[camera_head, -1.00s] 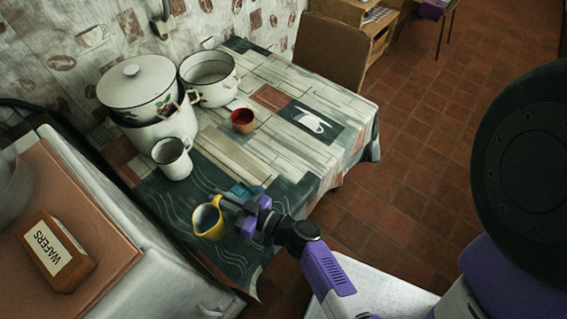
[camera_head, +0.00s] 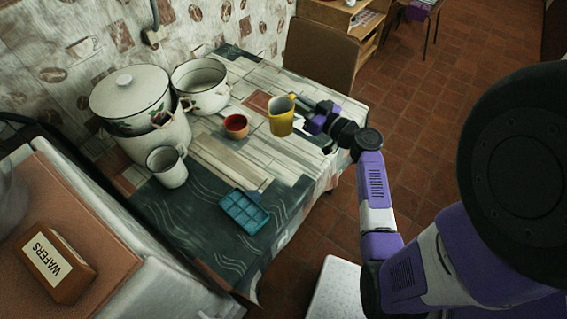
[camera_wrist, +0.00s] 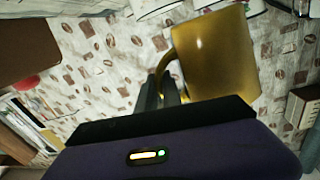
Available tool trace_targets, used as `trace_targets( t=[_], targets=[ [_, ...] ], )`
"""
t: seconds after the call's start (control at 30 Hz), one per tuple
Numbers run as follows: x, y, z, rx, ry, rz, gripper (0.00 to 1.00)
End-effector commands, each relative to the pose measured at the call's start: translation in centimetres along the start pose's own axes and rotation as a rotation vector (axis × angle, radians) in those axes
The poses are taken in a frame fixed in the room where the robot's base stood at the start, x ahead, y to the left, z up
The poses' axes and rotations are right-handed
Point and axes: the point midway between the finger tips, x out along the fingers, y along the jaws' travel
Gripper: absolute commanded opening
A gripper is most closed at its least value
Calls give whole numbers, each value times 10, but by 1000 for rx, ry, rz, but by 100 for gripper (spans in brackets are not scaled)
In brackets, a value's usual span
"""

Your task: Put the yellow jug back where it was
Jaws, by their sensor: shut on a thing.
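The yellow jug (camera_head: 281,117) is upright over the right part of the table in the head view, just right of the red cup. I cannot tell for sure whether its base touches the cloth. My gripper (camera_head: 300,108) is at the jug's right side, shut on its handle. In the wrist view the jug (camera_wrist: 214,62) fills the upper right, with its curved handle between the fingers of my gripper (camera_wrist: 163,88). The fingertips are partly hidden by the handle.
A red cup (camera_head: 236,126), a white mug (camera_head: 167,166), a blue tray (camera_head: 243,211), a lidded pot (camera_head: 130,97) and an open pot (camera_head: 203,88) stand on the table. A chair (camera_head: 320,57) is behind. The dark front-left cloth (camera_head: 200,215) has free room.

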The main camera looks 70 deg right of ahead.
Motion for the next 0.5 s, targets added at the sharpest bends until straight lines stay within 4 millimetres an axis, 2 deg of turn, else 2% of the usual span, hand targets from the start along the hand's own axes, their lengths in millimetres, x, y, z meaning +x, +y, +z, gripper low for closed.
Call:
trace_targets(
  t=[0.1, 0.37, 0.5],
  targets=[
    [0, 6, -6, 1, 5, 7, 0],
    [0, 6, -6, 2, 5, 7, 0],
    [0, 8, 7, 3, 3, 8, 0]
  ],
)
